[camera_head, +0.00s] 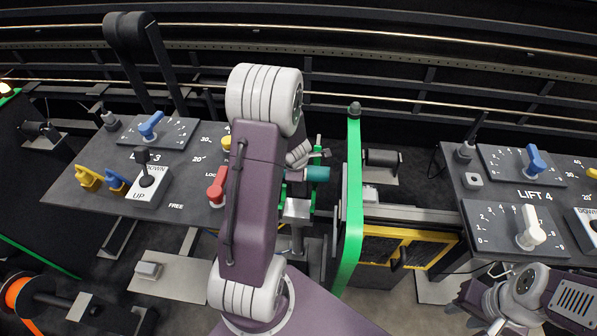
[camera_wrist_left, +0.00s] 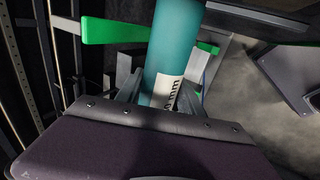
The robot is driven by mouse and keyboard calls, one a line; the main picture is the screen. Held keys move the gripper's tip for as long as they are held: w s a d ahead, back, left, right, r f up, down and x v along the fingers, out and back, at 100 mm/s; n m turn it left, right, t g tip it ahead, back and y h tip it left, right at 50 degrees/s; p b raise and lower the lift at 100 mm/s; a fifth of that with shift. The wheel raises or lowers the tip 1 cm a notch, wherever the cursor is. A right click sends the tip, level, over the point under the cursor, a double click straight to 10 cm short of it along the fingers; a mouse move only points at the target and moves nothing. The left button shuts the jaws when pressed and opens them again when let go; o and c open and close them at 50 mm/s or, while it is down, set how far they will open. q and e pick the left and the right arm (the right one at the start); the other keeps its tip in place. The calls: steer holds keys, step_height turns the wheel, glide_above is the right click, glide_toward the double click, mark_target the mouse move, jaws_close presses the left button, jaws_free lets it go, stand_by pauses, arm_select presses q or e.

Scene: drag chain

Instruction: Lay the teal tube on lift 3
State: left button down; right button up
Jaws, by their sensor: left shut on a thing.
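The teal tube (camera_head: 317,173) shows in the head view as a short piece right of my left arm, beside a green frame. In the left wrist view the teal tube (camera_wrist_left: 176,45) stands between the fingers of my left gripper (camera_wrist_left: 165,88), with a white label near its lower end. My left gripper is shut on it; in the head view my arm hides most of it. A grey metal support (camera_head: 297,208) is below the tube. My right gripper (camera_head: 486,306) is at the lower right; its jaw opening is unclear.
A tall green plate (camera_head: 350,215) stands just right of the tube. The lift 4 panel (camera_head: 460,195) with knobs and levers is at the right. A yellow-framed box (camera_head: 410,236) sits between. A red knob (camera_head: 217,186) is close to my left arm.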

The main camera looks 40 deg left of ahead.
arm_select(q)
steer(key=shift+f+b, duration=7.1)
steer(key=shift+f, duration=0.35)
steer(key=c, duration=0.7)
jaws_free()
steer(key=shift+r, duration=0.1)
steer(key=shift+o, duration=0.2)
steer(key=shift+r, duration=0.1)
